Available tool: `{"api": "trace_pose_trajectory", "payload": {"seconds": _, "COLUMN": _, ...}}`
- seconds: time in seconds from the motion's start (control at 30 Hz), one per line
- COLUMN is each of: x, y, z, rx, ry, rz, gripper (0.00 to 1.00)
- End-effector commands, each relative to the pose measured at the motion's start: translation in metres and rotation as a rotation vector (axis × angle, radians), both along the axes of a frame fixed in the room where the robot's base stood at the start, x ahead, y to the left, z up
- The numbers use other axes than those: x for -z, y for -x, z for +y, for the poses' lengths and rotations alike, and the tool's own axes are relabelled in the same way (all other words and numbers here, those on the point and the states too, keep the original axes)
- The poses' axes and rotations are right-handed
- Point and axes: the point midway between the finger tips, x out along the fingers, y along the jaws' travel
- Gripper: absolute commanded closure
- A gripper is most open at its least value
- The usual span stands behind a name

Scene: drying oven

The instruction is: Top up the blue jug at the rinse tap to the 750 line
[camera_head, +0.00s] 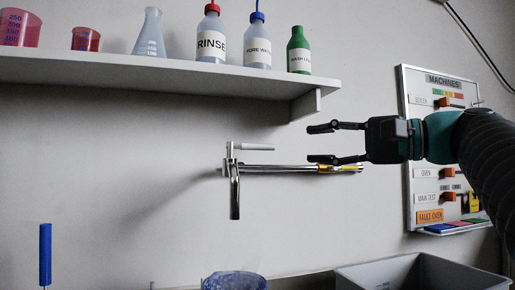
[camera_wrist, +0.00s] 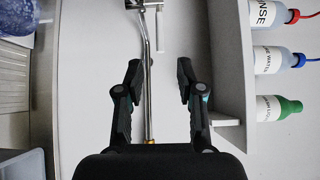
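The metal rinse tap (camera_head: 235,190) is fixed to the wall, its spout pointing down and a pale lever handle (camera_head: 255,147) on top. It also shows at the top of the wrist view (camera_wrist: 150,4). No water shows below the spout. The blue jug (camera_head: 234,281) shows only its top at the bottom edge of the head view, in line below the spout; part of it is at upper left in the wrist view (camera_wrist: 16,18). Its 750 line is out of sight. My gripper (camera_head: 309,143) is open and empty, right of the lever, its fingers spread (camera_wrist: 160,66).
A horizontal metal pipe with a yellow section (camera_head: 338,168) runs right from the tap. A shelf (camera_head: 150,72) with bottles and glassware hangs above. A grey bin (camera_head: 395,273) sits below right. A machines board (camera_head: 445,150) stands behind my arm. A blue-handled tool (camera_head: 45,252) stands left.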

Motion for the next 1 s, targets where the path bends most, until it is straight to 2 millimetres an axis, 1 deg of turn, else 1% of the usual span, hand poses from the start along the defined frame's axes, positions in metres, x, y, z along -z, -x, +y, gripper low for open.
{"api": "trace_pose_trajectory", "payload": {"seconds": 0.03, "x": 0.0, "y": -0.003, "z": 0.008, "rx": -0.005, "ry": 0.001, "rz": 0.0, "gripper": 0.62}}
{"api": "trace_pose_trajectory", "payload": {"seconds": 0.1, "x": 0.0, "y": -0.008, "z": 0.017, "rx": -0.006, "ry": 0.0, "rz": 0.001, "gripper": 0.62}}
{"api": "trace_pose_trajectory", "payload": {"seconds": 0.63, "x": 0.0, "y": -0.046, "z": 0.084, "rx": -0.002, "ry": 0.0, "rz": 0.001, "gripper": 0.62}}
{"api": "trace_pose_trajectory", "payload": {"seconds": 0.8, "x": 0.0, "y": -0.055, "z": 0.098, "rx": 0.002, "ry": 0.001, "rz": 0.0, "gripper": 0.62}}
{"api": "trace_pose_trajectory", "payload": {"seconds": 1.0, "x": 0.0, "y": -0.058, "z": 0.104, "rx": 0.004, "ry": 0.0, "rz": 0.0, "gripper": 0.62}}
